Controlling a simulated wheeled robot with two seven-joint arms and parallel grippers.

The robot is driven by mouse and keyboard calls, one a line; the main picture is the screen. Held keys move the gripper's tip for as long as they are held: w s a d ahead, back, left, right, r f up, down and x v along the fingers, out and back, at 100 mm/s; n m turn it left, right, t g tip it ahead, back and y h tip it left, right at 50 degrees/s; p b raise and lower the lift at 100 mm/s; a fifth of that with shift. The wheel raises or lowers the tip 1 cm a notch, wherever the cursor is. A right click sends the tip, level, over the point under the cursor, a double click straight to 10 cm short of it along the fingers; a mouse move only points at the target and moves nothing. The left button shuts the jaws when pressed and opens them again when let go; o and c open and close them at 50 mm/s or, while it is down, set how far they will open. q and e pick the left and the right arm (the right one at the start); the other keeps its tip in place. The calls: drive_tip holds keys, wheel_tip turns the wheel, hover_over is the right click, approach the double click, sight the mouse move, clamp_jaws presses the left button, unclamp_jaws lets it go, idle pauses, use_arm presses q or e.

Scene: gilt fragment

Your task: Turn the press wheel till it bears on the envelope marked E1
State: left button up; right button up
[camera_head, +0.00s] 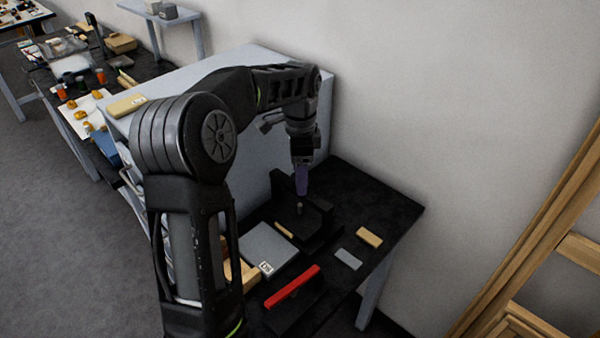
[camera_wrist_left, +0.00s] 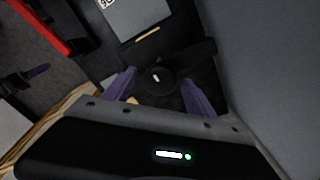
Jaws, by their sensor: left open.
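The press (camera_head: 318,228) is a dark frame on the black bench. Its round dark wheel (camera_wrist_left: 158,82), with a small pale knob on it, lies between the purple fingers of my left gripper (camera_wrist_left: 160,90) in the wrist view. In the head view my left gripper (camera_head: 302,180) points down above the press, open. I cannot tell whether the fingers touch the wheel. No envelope marked E1 can be made out, and what lies under the press plate is hidden. My right gripper is out of view.
A grey slab with a white label (camera_head: 263,243) lies left of the press, its text unclear. A thin tan strip (camera_head: 284,230) is beside it. A grey panel stands behind.

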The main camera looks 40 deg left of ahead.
use_arm(q)
drive_tip(key=shift+r, duration=0.65)
wheel_tip(320, 180, up, 4)
drive_tip(key=shift+b, duration=0.5)
drive_tip(key=shift+r+p, duration=0.65)
drive_tip(key=shift+r, duration=0.65)
drive_tip(key=shift+s+d+f, duration=0.1)
drive_tip(key=shift+f, duration=0.05)
